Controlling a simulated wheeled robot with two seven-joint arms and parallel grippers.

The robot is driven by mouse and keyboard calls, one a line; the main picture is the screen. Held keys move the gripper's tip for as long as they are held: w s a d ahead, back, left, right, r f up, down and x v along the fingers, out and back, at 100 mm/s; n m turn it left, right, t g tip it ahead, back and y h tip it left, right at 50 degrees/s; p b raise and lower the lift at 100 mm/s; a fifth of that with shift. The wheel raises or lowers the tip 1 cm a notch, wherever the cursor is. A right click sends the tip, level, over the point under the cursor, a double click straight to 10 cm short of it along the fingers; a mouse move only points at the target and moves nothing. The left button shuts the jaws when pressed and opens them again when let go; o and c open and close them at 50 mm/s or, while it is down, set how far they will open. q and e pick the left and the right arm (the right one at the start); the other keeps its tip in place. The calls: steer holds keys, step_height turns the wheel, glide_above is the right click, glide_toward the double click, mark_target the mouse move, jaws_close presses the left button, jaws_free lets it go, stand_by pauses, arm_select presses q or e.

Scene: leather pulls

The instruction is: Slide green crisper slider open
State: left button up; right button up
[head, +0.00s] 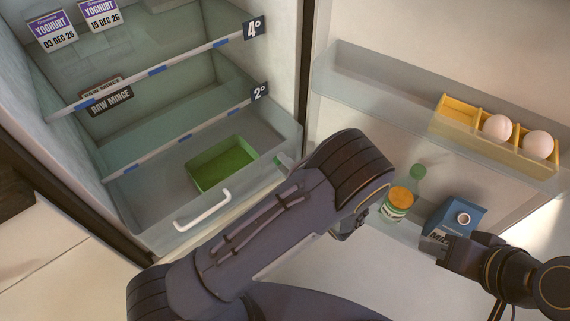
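The clear crisper drawer (262,200) with a white handle (203,211) sits at the bottom of the fridge. My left arm crosses in front of the drawer. Its gripper (346,224) is mostly hidden behind the arm, and its fingers are not clear. My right gripper (436,249) is at the lower right, in front of the milk carton. Its finger gap cannot be made out.
A green tray (222,164) lies in the drawer. The open door holds a yellow egg holder (457,124) with two eggs, an orange-lidded jar (398,202), a green bottle (417,177) and a blue milk carton (462,218). Shelves above hold yoghurt (52,31) and mince (110,101) labels.

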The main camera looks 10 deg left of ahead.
arm_select(q)
steer(key=v, duration=0.7)
steer(key=shift+p, duration=0.45)
steer(key=s+a+r+n+g+h, duration=0.55)
steer(key=a+n, duration=0.25)
steer(key=n, duration=0.6)
steer(key=s+a+r+n+g+h, duration=0.55)
steer(key=s+a+n+g, duration=0.2)
steer(key=n, duration=0.65)
steer(key=s+r+n+t+h, duration=0.6)
steer(key=n+t+h, duration=0.1)
steer(key=n, duration=0.9)
step_height(320, 180, up, 23)
steer(key=n+p, duration=0.1)
steer(key=p, duration=2.2)
steer(key=shift+r+t, duration=0.2)
steer(key=shift+t, duration=0.1)
steer(key=shift+w+a, duration=0.1)
steer(key=shift+w, duration=0.05)
